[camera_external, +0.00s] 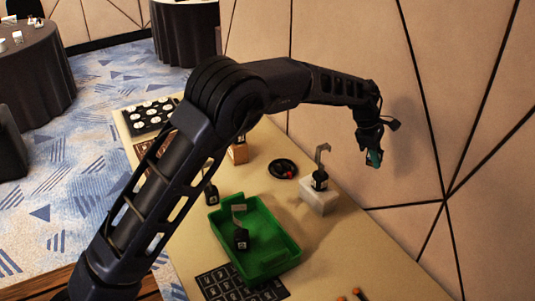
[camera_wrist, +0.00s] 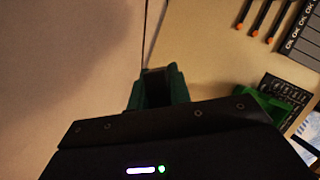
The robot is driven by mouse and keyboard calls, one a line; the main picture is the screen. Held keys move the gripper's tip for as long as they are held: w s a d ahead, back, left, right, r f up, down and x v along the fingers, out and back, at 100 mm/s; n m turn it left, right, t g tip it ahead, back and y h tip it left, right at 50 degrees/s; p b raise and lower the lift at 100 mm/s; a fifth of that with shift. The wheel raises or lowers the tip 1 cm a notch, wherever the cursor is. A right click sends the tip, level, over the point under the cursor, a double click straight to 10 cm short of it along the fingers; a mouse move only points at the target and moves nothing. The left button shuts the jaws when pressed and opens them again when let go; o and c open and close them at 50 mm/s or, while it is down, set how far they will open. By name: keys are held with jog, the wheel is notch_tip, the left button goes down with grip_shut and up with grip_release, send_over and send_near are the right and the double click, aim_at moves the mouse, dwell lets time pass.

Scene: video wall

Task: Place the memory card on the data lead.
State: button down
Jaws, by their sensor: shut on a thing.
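My gripper (camera_external: 374,158) is high at the right, beside the panelled wall and above the table. Its teal-green fingertips also show in the wrist view (camera_wrist: 156,88). They are shut on a small dark thing, likely the memory card, but its shape is mostly hidden. Black labelled pieces with grey hooked ends, which may include the data lead, stand below: one (camera_external: 320,180) on a white block (camera_external: 318,198), one (camera_external: 241,238) in the green tray (camera_external: 284,262), one (camera_external: 211,194) left of it. I cannot tell which is the data lead.
A round black dish (camera_external: 283,168) with a red thing lies behind the white block. A wooden block (camera_external: 238,153) and a board of white discs (camera_external: 151,115) are farther back. A black printed sheet (camera_external: 240,287) and orange-tipped tools (camera_external: 358,293) lie at the front. The wall borders the table's right.

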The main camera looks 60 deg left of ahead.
jog(key=s+a+n+t+y, duration=0.15)
jog(key=a+n, duration=0.25)
jog(key=a, duration=1.9)
jog(key=n, duration=0.3)
send_over(288, 165)
jog(key=s+a, duration=0.1)
jog(key=s, duration=0.1)
jog(key=shift+y, duration=0.35)
jog(key=f, duration=2.5)
jog(key=shift+w, duration=0.3)
jog(key=shift+f, duration=0.15)
jog(key=c, duration=1.3)
grip_release()
jog(key=v, duration=1.2)
jog(key=shift+s, duration=0.15)
